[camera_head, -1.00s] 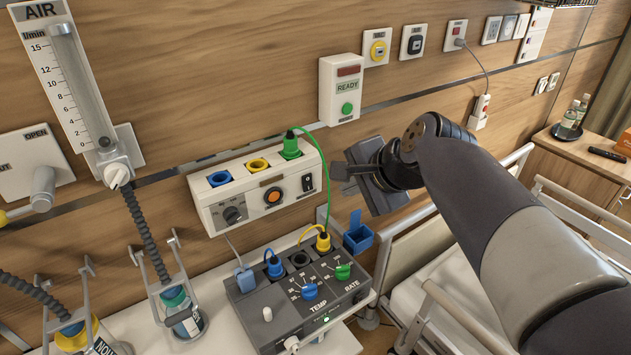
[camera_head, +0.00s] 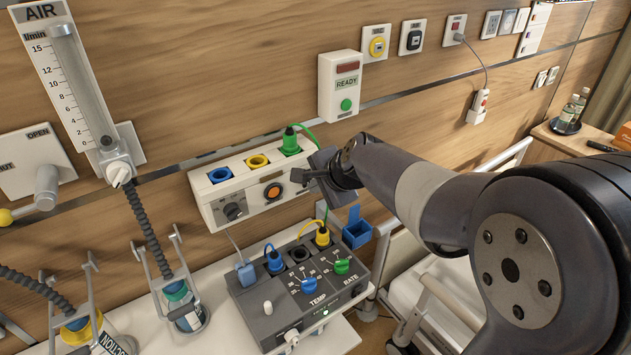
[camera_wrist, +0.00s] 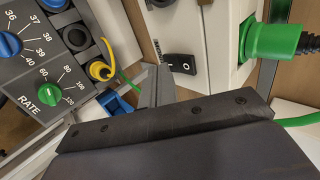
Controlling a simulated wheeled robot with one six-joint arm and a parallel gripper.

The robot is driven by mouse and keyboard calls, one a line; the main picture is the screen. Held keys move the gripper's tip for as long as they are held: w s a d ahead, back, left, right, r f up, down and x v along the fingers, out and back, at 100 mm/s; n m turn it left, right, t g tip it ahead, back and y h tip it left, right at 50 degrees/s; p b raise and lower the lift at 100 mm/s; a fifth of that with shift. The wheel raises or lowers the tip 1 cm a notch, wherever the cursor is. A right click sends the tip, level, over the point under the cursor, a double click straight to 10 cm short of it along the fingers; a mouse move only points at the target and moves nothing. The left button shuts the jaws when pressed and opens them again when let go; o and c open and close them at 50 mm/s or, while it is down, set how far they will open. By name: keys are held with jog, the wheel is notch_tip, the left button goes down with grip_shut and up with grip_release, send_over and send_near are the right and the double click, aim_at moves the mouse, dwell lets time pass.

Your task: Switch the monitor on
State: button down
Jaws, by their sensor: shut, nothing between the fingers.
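A black rocker switch marked with O (camera_wrist: 181,62) shows in the wrist view on the white wall unit (camera_head: 210,200); which side is pressed I cannot tell. In the head view my gripper hides it. My gripper (camera_head: 297,177) is shut and empty in front of the unit's right end. In the wrist view its closed fingers (camera_wrist: 156,84) point toward the switch's area, a little below it; I cannot tell whether they touch the unit. The grey box with TEMP and RATE knobs (camera_head: 270,322) stands on the shelf below and shows a small green light.
A green plug (camera_head: 291,141) with a green cable sits in the wall unit, near my gripper. An orange round button (camera_head: 273,192) and a black dial (camera_head: 232,211) are left of it. A READY box (camera_head: 341,85) hangs above. A blue bin (camera_head: 357,234) is below my gripper.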

jog(key=shift+w+a, duration=0.15)
jog(key=shift+w, duration=0.05)
dwell(0.3)
jog(key=shift+w+a+f, duration=0.15)
jog(key=shift+w+f, duration=0.05)
jog(key=shift+f, duration=0.05)
jog(key=shift+s+r, duration=0.1)
jog(key=shift+r, duration=0.15)
jog(key=shift+r+p, duration=0.7)
jog(key=shift+r, duration=0.1)
